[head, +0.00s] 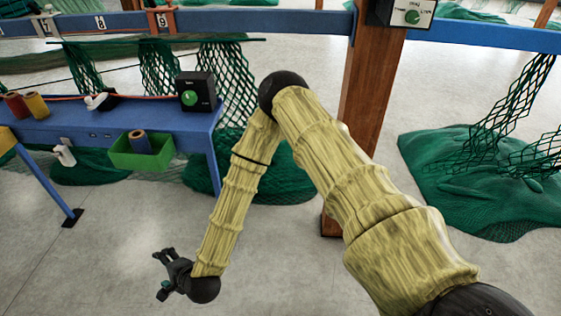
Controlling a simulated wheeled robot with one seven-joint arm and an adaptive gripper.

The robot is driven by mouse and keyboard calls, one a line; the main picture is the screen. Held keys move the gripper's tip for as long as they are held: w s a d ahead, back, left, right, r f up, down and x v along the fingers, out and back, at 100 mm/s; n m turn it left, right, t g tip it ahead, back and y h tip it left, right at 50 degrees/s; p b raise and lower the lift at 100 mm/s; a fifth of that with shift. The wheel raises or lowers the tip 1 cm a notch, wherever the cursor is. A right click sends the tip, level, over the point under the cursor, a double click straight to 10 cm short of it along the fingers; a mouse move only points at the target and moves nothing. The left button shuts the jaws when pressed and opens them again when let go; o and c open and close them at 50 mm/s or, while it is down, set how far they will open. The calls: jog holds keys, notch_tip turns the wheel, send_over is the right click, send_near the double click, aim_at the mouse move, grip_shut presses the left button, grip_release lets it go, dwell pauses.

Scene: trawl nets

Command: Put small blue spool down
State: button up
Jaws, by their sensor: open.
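A small blue spool (139,143) with a brownish top rim stands in a green bin (160,160) at the front edge of the blue bench (100,122). The bin's front wall hides the spool's lower part. My gripper (163,257) is low and in front of the bench, over the grey floor, well apart from the bin and the spool. Its fingers are open and I see nothing between them.
A red spool (16,106), a yellow spool (37,105) and a black box with a green dial (196,92) stand on the bench. A wooden post (366,95) rises behind my arm. Green netting (470,175) lies at right. The floor at lower left is clear.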

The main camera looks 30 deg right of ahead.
jog(key=s+d+f+n+g+h, duration=0.1)
jog(key=s+d+f+n+g, duration=0.1)
jog(key=s+d+f+n, duration=0.4)
jog(key=s+d+f+n+g, duration=0.2)
jog(key=s+d+f+g, duration=0.15)
jog(key=s, duration=0.55)
jog(key=s+d+n+g+h, duration=0.4)
jog(key=s+d+n, duration=0.4)
jog(key=s+d, duration=0.8)
jog(key=d, duration=0.2)
jog(key=shift+s+d+r+n+g, duration=0.35)
jog(key=shift+s+d+r+n, duration=0.05)
